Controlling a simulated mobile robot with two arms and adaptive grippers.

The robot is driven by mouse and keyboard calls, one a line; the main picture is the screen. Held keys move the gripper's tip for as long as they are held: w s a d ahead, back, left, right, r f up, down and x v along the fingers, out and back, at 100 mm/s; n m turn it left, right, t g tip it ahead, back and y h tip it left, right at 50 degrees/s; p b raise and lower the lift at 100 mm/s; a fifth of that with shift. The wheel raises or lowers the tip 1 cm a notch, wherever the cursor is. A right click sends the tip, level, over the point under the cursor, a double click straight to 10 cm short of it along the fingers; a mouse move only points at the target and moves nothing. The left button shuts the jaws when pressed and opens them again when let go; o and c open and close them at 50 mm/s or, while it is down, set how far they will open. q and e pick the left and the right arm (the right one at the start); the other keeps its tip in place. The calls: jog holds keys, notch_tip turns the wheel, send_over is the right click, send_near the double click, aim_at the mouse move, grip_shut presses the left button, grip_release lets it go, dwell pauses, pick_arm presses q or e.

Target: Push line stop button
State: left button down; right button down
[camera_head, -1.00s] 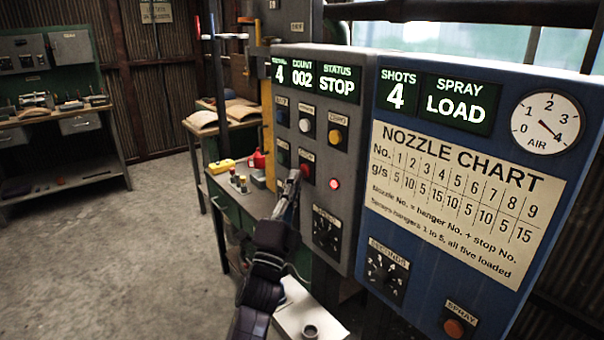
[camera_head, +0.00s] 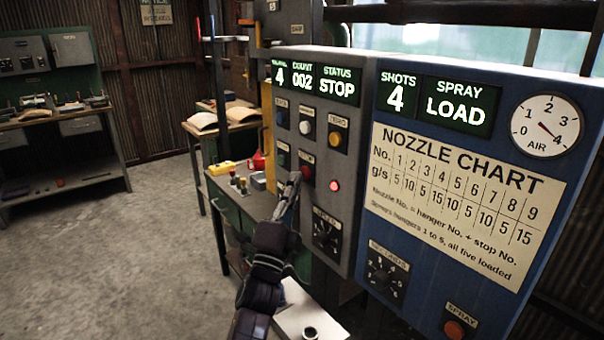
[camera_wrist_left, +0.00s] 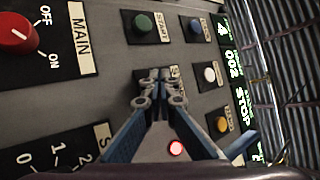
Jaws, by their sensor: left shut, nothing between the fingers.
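The grey control panel (camera_head: 350,150) carries a red button (camera_head: 307,173), partly covered by my gripper, and a glowing red lamp (camera_head: 335,185) to its lower right. The status display (camera_head: 337,87) reads STOP. My left gripper (camera_head: 295,178) is shut and empty, its tips at the left edge of the red button; I cannot tell whether they touch it. In the left wrist view the closed fingertips (camera_wrist_left: 158,88) hide the button behind them. The green START button (camera_wrist_left: 143,24) and the lit lamp (camera_wrist_left: 176,148) show there. My right gripper is not in view.
White (camera_wrist_left: 210,74), yellow (camera_wrist_left: 221,124) and blue (camera_wrist_left: 194,28) buttons surround the spot. A red MAIN knob (camera_wrist_left: 17,33) is at the left of the wrist view. The blue spray panel (camera_head: 470,190) stands to the right. A green bench (camera_head: 228,205) is behind my arm.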

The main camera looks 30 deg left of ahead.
pick_arm(q)
jog(key=shift+w+d, duration=0.1)
jog(key=shift+w, duration=0.2)
dwell(0.4)
dwell(0.6)
jog(key=s+a+p, duration=0.1)
jog(key=s+a, duration=0.1)
jog(key=s, duration=0.4)
jog(key=shift+w+a+f, duration=0.1)
dwell(0.6)
